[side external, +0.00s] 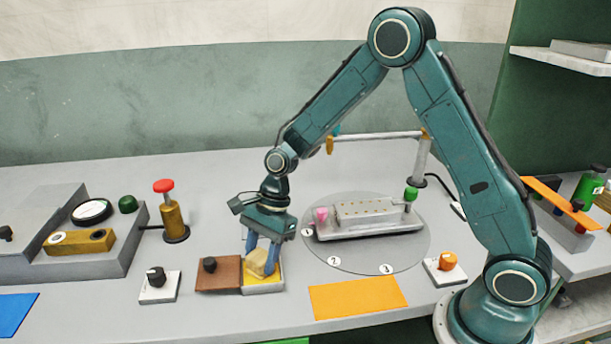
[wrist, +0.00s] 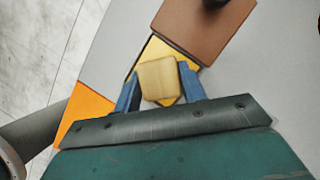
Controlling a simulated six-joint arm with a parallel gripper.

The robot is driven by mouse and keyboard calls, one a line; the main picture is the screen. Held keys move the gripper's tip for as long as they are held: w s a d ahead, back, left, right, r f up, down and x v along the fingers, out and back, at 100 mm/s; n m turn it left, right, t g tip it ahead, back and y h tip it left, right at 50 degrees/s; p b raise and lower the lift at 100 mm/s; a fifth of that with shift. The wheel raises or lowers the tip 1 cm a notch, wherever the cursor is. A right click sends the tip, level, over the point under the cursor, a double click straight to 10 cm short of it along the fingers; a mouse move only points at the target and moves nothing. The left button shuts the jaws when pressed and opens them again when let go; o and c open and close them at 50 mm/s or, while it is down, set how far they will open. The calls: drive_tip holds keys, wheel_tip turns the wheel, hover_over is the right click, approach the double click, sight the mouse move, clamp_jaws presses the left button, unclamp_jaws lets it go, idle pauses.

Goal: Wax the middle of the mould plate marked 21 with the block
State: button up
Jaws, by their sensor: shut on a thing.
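My gripper (side external: 261,258) is shut on a pale yellow block (side external: 257,265), with one blue finger on each side. The block also shows between the fingers in the wrist view (wrist: 157,80). It is at a small white-rimmed box (side external: 265,290) with a deeper yellow inside; I cannot tell whether the block touches that yellow. A brown lid (side external: 226,284) with a black knob lies just left of the box. A grey plate-like bar (side external: 368,215) with small dots stands on the round grey disc (side external: 400,258). No mark 21 is readable in either view.
The disc carries small round labels, among them 2 and 3. An orange sheet (side external: 358,297) lies in front of it. A black-knobbed switch (side external: 157,285) stands left of the lid, an orange-knobbed one (side external: 446,265) right of the disc. A horizontal rod (side external: 375,136) spans behind the bar.

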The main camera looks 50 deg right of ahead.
sight(262, 250)
drive_tip(key=shift+r, duration=3.5)
drive_tip(key=shift+d+f, duration=0.1)
drive_tip(key=n, duration=0.1)
drive_tip(key=d+f+n+g, duration=0.1)
drive_tip(key=w+d+n, duration=0.1)
drive_tip(key=shift+d+f+n, duration=0.25)
drive_tip(key=shift+n, duration=0.15)
drive_tip(key=d+n+g+h, duration=0.1)
drive_tip(key=n, duration=0.2)
drive_tip(key=d+f+n+g+h, duration=0.1)
drive_tip(key=d+n, duration=0.1)
drive_tip(key=n, duration=0.1)
drive_tip(key=w+d+f+n+g, duration=0.1)
drive_tip(key=d+n, duration=0.1)
drive_tip(key=n, duration=0.1)
drive_tip(key=shift+w+d+f+n+h, duration=0.1)
drive_tip(key=shift+d+n+h, duration=0.2)
drive_tip(key=shift+h, duration=0.1)
drive_tip(key=shift+d+f+n+g+h, duration=0.15)
drive_tip(key=shift+d+n+h, duration=0.35)
drive_tip(key=shift+n, duration=0.65)
drive_tip(key=shift+d+f+n+g+h, duration=0.15)
drive_tip(key=shift+d+n+h, duration=0.3)
drive_tip(key=shift+n, duration=0.7)
drive_tip(key=shift+r, duration=0.1)
